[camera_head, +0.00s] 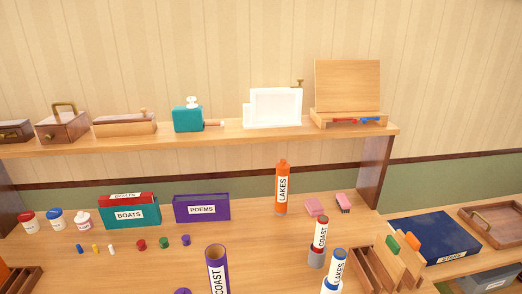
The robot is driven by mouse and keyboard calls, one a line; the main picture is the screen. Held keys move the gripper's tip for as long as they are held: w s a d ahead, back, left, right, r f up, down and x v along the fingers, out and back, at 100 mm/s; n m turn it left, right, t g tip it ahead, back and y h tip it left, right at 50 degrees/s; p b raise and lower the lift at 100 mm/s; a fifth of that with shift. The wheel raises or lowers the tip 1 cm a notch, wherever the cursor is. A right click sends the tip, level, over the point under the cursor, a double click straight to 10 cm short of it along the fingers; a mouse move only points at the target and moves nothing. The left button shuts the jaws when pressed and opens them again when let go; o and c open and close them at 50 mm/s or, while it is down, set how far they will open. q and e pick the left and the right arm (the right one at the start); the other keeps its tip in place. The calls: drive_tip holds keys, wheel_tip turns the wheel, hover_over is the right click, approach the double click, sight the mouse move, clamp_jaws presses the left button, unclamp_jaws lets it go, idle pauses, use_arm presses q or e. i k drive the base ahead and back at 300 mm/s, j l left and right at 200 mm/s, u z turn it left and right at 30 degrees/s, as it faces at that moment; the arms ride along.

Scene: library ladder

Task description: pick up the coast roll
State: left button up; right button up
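Two things bear the word COAST. A slim red and white roll (320,233) labelled COAST stands upright at centre right, its lower end in a small grey holder (316,259). A wider purple tube (217,265) labelled COAST stands upright at the front centre, its top open and its lower part cut off by the frame edge. Neither of my grippers is in view.
A blue and white roll (335,266) labelled LAKES stands close in front of the red roll. A wooden slotted rack (375,270) is at its right. Desk left of the red roll is clear.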

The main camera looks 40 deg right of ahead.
sight(322, 220)
drive_tip(key=z, duration=1.8)
